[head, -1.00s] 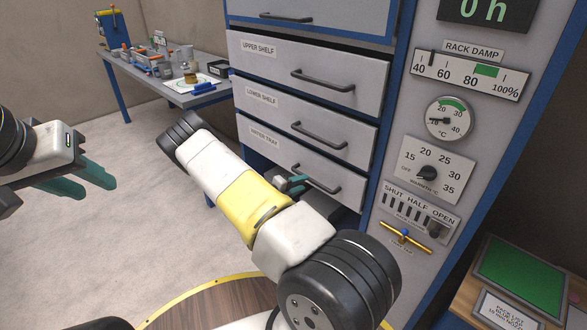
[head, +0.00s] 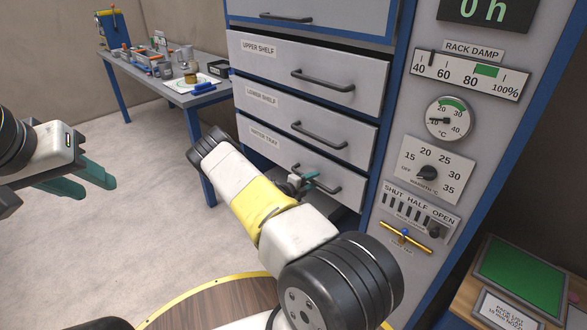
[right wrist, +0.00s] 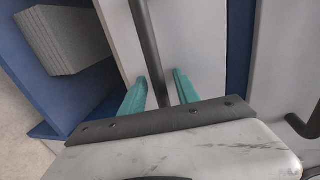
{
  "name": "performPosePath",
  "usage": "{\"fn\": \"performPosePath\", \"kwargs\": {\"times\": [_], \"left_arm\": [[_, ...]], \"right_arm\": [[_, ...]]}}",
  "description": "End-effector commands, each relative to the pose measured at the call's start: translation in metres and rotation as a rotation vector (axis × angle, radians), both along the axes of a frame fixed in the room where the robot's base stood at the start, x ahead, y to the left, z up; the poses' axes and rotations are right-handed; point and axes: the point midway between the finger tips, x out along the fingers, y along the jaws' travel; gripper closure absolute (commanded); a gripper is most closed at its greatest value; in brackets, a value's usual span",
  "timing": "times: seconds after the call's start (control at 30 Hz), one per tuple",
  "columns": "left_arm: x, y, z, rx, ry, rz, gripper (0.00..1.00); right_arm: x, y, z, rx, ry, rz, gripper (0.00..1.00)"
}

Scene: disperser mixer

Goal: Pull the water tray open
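The water tray (head: 287,150) is the lowest labelled drawer front of the grey cabinet, and it looks closed. Its dark bar handle (head: 329,189) also shows in the right wrist view (right wrist: 148,45). My right gripper (head: 307,179) is at this handle. In the right wrist view its two teal fingers (right wrist: 160,82) stand apart, one on each side of the bar, with a visible gap to the right finger. My left gripper (head: 98,178) is open and empty over the floor at the far left, away from the cabinet.
The lower shelf (head: 290,112) and upper shelf (head: 285,65) drawers sit above, with similar handles. A control panel (head: 425,170) is at the right. A blue compartment holding a grey ridged block (right wrist: 65,38) shows beside the tray front. A bench (head: 165,85) with small items stands back left.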

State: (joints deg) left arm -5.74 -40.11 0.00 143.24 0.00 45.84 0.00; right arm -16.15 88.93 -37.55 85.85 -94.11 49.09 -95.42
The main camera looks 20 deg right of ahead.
Motion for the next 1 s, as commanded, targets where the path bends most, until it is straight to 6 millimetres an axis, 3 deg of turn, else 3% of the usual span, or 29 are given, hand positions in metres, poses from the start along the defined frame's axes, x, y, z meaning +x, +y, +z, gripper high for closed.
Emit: {"fn": "performPosePath", "kwargs": {"times": [0.07,0.23,1.0], "left_arm": [[0.0000,0.0000,0.0000,0.000,0.000,0.000,0.64],[0.0000,0.0000,0.0000,0.000,0.000,0.000,0.64],[0.0000,0.0000,0.0000,0.000,0.000,0.000,0.64]], "right_arm": [[0.0000,0.0002,0.0000,0.000,0.000,0.000,0.66],[-0.0001,0.0004,0.0000,0.000,0.000,0.000,1.00],[-0.0001,0.0007,-0.0001,0.001,-0.001,0.000,1.00]]}}
